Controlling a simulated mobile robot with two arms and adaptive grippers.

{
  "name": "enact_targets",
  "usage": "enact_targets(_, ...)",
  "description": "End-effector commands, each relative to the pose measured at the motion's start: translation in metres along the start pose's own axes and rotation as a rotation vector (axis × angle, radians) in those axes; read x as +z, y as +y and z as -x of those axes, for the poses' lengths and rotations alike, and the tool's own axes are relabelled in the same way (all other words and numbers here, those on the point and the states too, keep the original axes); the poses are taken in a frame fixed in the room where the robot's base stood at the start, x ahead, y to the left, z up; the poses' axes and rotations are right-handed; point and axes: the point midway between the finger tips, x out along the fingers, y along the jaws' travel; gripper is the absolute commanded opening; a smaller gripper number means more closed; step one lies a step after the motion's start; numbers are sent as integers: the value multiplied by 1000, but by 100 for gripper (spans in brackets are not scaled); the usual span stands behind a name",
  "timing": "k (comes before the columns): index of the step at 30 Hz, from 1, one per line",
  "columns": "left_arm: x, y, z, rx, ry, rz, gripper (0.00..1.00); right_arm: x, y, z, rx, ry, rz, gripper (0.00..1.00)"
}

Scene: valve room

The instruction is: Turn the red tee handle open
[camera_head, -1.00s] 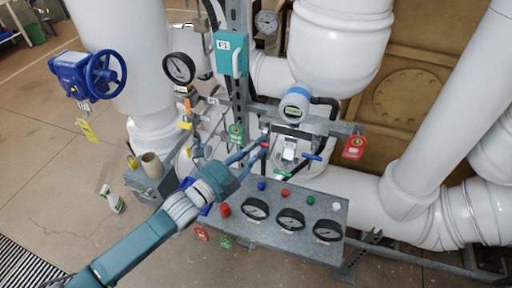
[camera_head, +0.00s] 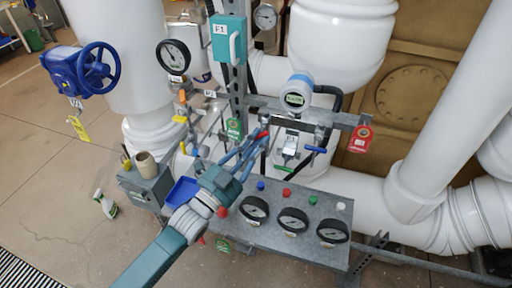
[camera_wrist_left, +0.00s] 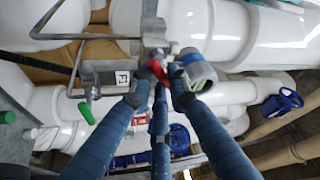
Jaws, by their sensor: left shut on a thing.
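The red tee handle (camera_head: 263,134) is small and sits at the pipework behind the gauge panel, just left of the transmitter with the blue cap. My left gripper (camera_head: 256,139) reaches it from below left, with its fingers closed around it. In the left wrist view the red handle (camera_wrist_left: 157,70) shows as a short slanted red bar between the tips of the blue fingers (camera_wrist_left: 160,92). The fingers hide part of it, and its exact angle is hard to tell. My right gripper is in neither view.
A gauge panel (camera_head: 285,236) with several dials and coloured knobs lies below the gripper. A blue handle (camera_head: 316,150) and a red tag (camera_head: 360,138) are to the right. A teal box (camera_head: 229,40) on a post stands behind. A blue handwheel (camera_head: 98,68) is far left.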

Motion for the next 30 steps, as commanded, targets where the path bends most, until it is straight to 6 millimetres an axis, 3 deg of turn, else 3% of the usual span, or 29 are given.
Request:
enact_targets(12,0,6,0,-152,-4,372,0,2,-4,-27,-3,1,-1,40)
enact_targets(30,-5,4,-2,-321,-3,778,0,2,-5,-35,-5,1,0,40)
